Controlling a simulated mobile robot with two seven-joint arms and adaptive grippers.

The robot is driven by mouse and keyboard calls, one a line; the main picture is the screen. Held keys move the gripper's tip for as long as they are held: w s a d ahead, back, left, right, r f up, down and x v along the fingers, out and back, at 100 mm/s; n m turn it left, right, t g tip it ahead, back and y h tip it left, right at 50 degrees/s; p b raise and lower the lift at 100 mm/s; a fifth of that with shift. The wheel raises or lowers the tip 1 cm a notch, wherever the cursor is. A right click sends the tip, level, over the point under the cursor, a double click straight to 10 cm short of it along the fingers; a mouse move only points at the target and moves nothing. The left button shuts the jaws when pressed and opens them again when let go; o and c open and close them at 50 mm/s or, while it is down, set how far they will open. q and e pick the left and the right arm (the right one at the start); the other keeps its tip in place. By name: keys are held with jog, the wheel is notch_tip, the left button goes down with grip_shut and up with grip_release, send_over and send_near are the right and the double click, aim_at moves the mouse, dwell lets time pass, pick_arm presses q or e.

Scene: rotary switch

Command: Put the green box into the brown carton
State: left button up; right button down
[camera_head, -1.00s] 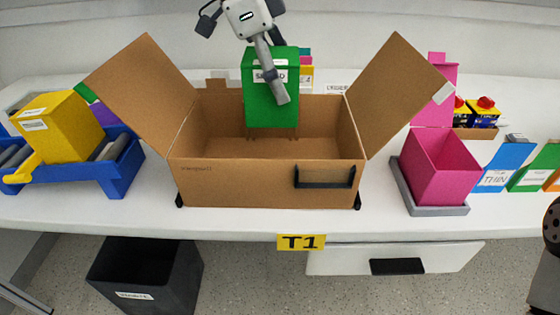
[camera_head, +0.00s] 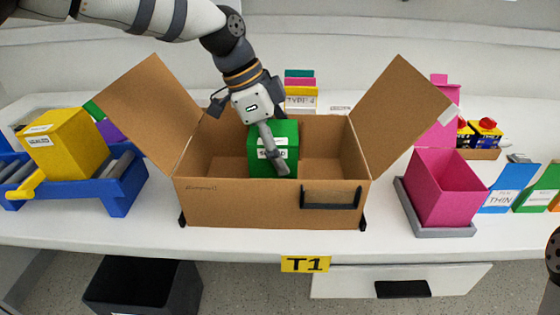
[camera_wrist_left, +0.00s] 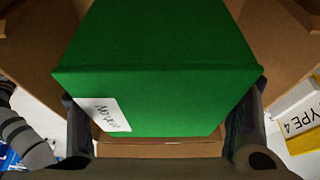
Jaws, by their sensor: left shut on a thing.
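The green box (camera_head: 285,158) is inside the open brown carton (camera_head: 230,200), near its middle, with its lower part hidden by the front wall. My left gripper (camera_head: 270,145) comes from above and is shut on the green box. In the left wrist view the green box (camera_wrist_left: 155,70) sits between the two fingers (camera_wrist_left: 160,135), with a white label on it. I cannot tell whether the box touches the carton floor. My right gripper is not in view.
The carton's side flaps stand spread outward. A yellow box (camera_head: 65,145) on a blue roller stand (camera_head: 125,180) is at left. A pink bin (camera_head: 445,185) on a grey base is at right. A black bin (camera_head: 145,285) is below the table.

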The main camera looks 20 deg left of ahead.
aim_at(254, 131)
pick_arm(q)
jog(key=shift+f, duration=1.3)
jog(key=o, duration=1.6)
jog(key=shift+f, duration=0.1)
jog(key=shift+c, duration=0.2)
jog(key=v, duration=1.2)
jog(key=shift+p, duration=0.35)
